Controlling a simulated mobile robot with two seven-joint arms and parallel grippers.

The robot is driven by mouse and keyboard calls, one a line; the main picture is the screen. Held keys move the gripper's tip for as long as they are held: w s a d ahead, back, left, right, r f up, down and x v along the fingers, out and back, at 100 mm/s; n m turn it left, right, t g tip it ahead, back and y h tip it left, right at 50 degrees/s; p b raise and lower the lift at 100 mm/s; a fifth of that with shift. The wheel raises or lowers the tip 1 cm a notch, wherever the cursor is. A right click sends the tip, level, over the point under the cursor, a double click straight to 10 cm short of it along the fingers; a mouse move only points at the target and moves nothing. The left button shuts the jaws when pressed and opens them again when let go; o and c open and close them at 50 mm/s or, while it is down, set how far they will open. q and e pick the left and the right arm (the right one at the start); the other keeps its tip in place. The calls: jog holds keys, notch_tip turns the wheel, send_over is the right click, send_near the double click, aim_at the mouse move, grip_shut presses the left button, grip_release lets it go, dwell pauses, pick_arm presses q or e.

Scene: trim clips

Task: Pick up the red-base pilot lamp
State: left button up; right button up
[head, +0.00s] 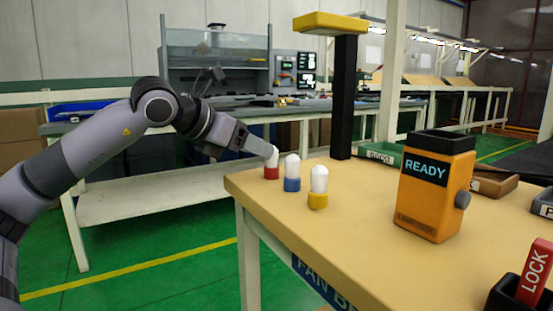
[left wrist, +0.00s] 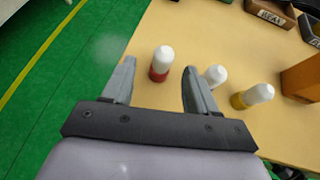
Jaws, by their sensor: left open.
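The red-base pilot lamp (head: 271,171) has a white dome and stands upright near the left edge of the tan table. In the left wrist view the red-base lamp (left wrist: 160,64) appears between the lines of the two fingers, around their tips. My left gripper (head: 268,152) is open, at the lamp's dome in the head view; I cannot tell whether it touches. The gripper also shows in the left wrist view (left wrist: 157,68). A blue-base lamp (head: 292,174) and a yellow-base lamp (head: 318,188) stand to the right. The right gripper is not in view.
The blue-base lamp (left wrist: 214,76) is close beside one finger in the left wrist view. An orange box marked READY (head: 432,190), a black post with a yellow top (head: 344,95) and a red LOCK handle (head: 535,270) stand on the table (head: 360,250). Small bins line the back.

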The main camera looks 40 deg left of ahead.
aim_at(271, 166)
pick_arm(q)
jog(key=shift+w+d+f+p, duration=0.15)
jog(key=shift+w+p, duration=0.15)
jog(key=shift+w, duration=0.15)
jog(key=p+x, duration=0.1)
jog(key=x, duration=0.2)
jog(key=shift+w+d+f+p, duration=0.15)
jog(key=shift+w+p, duration=0.2)
jog(key=shift+p, duration=0.05)
jog(key=shift+w+f, duration=0.35)
jog(key=shift+w, duration=0.1)
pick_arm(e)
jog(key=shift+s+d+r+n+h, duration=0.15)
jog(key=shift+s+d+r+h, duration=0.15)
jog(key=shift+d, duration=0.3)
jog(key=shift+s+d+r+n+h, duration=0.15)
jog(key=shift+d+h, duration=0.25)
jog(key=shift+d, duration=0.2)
pick_arm(q)
jog(key=c, duration=1.1)
